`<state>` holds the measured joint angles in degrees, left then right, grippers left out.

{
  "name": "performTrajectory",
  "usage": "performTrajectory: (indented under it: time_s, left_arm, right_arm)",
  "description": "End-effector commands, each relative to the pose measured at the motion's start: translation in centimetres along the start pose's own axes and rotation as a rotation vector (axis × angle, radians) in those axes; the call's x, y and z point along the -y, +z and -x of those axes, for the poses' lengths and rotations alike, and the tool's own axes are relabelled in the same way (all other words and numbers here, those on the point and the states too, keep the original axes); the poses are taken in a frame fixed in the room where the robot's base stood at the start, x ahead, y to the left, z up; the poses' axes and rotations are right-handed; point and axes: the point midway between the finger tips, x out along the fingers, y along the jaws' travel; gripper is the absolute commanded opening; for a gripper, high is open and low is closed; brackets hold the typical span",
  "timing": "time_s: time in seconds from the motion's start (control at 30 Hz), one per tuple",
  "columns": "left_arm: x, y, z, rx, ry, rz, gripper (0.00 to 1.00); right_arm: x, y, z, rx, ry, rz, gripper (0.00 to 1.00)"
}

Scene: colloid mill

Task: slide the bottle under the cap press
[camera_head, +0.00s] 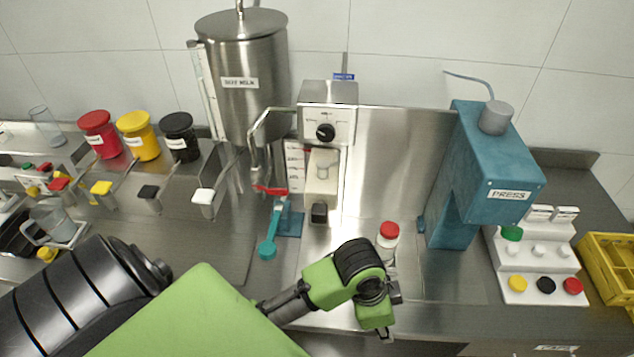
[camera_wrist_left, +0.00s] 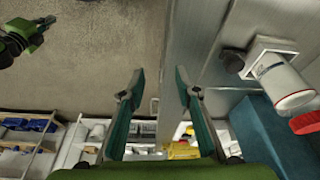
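The bottle (camera_head: 387,250) stands upright on the steel counter with a red cap on top, right of the mill's outlet. In the left wrist view the white bottle (camera_wrist_left: 282,80) is at the right edge, outside the fingers. The blue-green cap press (camera_head: 500,165) stands right of the bottle; part of it shows in the wrist view (camera_wrist_left: 272,140). My left gripper (camera_wrist_left: 160,92) is open with nothing between its fingers. In the head view its wrist is in front of the bottle, hiding its lower part. A green and black arm end, apparently my right gripper (camera_wrist_left: 40,28), shows small at top left.
The steel colloid mill (camera_head: 325,150) stands behind and left of the bottle, with a blue-green lever (camera_head: 268,245) at its front. A white stepped cap rack (camera_head: 540,265) and yellow crate (camera_head: 605,265) are right of the press. Counter between bottle and press looks clear.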

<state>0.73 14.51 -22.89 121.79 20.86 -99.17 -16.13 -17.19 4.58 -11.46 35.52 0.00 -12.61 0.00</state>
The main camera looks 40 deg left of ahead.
Motion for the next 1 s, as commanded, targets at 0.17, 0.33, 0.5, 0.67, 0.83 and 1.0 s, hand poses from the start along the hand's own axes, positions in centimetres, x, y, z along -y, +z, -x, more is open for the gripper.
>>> performTrajectory:
  time_s: [0.17,0.33,0.5,0.67,0.83,1.0]
  left_arm:
    - [-0.9,2.2,0.2,-0.017,-0.023,0.122,0.3]
    - [-1.4,4.5,0.6,-0.025,-0.056,0.241,0.3]
    - [-1.6,7.2,1.3,-0.024,-0.099,0.359,0.3]
    - [-1.7,10.0,2.0,-0.015,-0.146,0.47,0.3]
    - [-1.5,13.0,1.5,0.002,-0.196,0.566,0.3]
    - [-1.2,14.2,0.0,0.011,-0.214,0.6,0.3]
  right_arm:
    - [0.0,0.0,0.0,0.0,0.0,0.0,0.0]
    - [0.0,0.0,0.0,0.0,0.0,0.0,0.0]
    - [0.0,0.0,0.0,0.0,0.0,0.0,0.0]
    - [0.0,0.0,-0.1,0.0,0.0,0.0,0.0]
    - [0.0,0.1,-0.7,0.0,0.0,0.0,0.0]
    - [0.0,0.1,-1.2,0.0,0.0,0.0,0.0]
